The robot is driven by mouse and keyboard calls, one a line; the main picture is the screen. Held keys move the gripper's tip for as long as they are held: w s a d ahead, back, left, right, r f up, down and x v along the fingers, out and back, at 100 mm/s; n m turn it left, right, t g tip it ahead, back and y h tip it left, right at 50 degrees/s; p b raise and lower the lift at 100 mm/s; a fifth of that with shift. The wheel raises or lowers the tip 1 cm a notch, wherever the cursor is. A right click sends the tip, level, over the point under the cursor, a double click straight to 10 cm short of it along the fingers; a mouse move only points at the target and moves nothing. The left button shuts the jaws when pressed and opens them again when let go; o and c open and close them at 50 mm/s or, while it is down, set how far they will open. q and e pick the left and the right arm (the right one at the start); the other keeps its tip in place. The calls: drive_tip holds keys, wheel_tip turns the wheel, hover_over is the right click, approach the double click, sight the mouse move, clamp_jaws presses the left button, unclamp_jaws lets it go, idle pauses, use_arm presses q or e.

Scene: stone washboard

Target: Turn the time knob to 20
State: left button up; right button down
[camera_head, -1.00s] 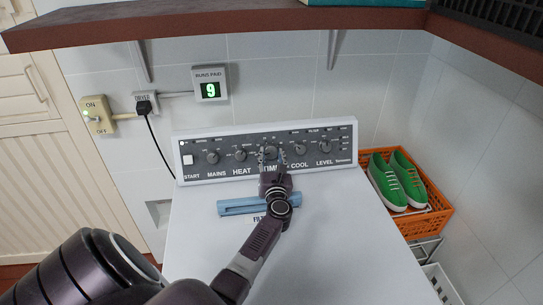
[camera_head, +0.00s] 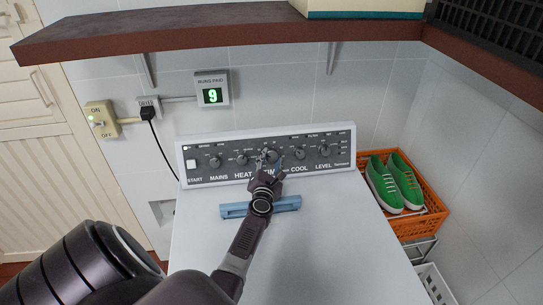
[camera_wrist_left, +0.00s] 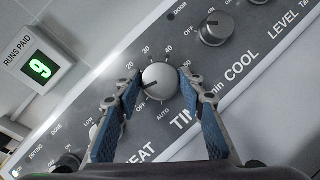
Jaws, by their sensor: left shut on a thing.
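The time knob (camera_wrist_left: 160,82) is a round grey knob on the dark control panel, with several numbers around it. In the left wrist view its dark pointer mark faces lower left, between the 20 and OFF labels; the left finger covers part of the scale there. In the head view the knob (camera_head: 271,155) sits mid-panel, partly behind my gripper. My left gripper (camera_wrist_left: 160,88) has one blue-padded finger on each side of the knob and is shut on it. It also shows in the head view (camera_head: 270,164). My right gripper is not in view.
Other knobs, such as the cool knob (camera_wrist_left: 217,28), flank the time knob closely. A brown shelf (camera_head: 230,37) overhangs the panel. An orange crate (camera_head: 425,222) with green shoes stands to the right.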

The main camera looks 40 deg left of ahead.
use_arm(q)
drive_tip(key=m+h, duration=0.1)
drive_tip(key=m, duration=0.2)
drive_tip(key=m+h, duration=0.1)
drive_tip(key=m, duration=0.2)
drive_tip(key=shift+a+h, duration=0.1)
drive_tip(key=shift+h, duration=0.3)
drive_tip(key=m+g, duration=0.1)
drive_tip(key=m, duration=0.1)
drive_tip(key=m+h, duration=0.1)
drive_tip(key=m, duration=0.1)
drive_tip(key=shift+r+m+g+h+p, duration=0.1)
drive_tip(key=shift+m+g+h+p, duration=0.2)
drive_tip(key=shift+m+g+p, duration=0.1)
drive_tip(key=o, duration=1.2)
drive_tip(key=shift+c, duration=0.2)
